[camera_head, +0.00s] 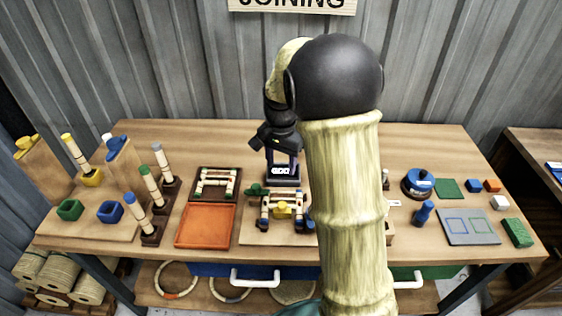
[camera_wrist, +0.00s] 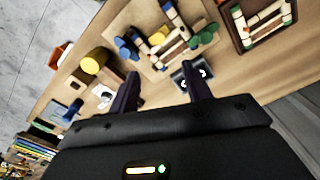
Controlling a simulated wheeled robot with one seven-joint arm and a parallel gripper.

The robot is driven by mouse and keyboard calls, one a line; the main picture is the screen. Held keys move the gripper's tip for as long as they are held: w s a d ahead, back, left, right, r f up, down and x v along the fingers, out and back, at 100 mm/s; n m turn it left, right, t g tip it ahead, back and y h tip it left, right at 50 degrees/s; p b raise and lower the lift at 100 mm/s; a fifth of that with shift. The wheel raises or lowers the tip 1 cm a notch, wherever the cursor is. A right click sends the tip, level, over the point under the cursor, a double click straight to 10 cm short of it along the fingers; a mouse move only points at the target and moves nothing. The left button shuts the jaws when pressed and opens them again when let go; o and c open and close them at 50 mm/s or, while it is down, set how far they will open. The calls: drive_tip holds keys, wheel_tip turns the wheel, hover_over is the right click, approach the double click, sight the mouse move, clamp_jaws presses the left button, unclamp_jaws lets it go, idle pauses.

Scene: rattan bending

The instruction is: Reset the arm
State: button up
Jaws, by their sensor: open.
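My arm rises in front of the workbench in the head view, with a bamboo-like link and a dark round joint. My gripper (camera_head: 283,159) points down over the middle back of the bench. In the wrist view my gripper (camera_wrist: 162,86) has its two dark fingers spread apart, with nothing between them but bench top. A small dark device with a lit display (camera_head: 283,172) is below the gripper in the head view; it also shows beside the right finger in the wrist view (camera_wrist: 190,75). The arm hides part of the bench right of centre.
The wooden bench (camera_head: 420,145) holds a jointed rattan frame on a board (camera_head: 250,230), an orange tray (camera_head: 205,225), a dark tray with rattan pieces (camera_head: 217,169), upright rattan sticks at left, and a blue round container (camera_head: 417,184) and coloured blocks at right. A grey wall (camera_head: 180,60) stands behind.

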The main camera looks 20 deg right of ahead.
drive_tip(key=shift+s, duration=0.1)
drive_tip(key=s+a+f+n+t, duration=0.1)
drive_tip(key=s+n, duration=0.7)
drive_tip(key=s, duration=0.9)
drive_tip(key=shift+s+a+f+n+t, duration=0.2)
drive_tip(key=shift+f+n+t, duration=0.2)
drive_tip(key=shift+f+t, duration=0.35)
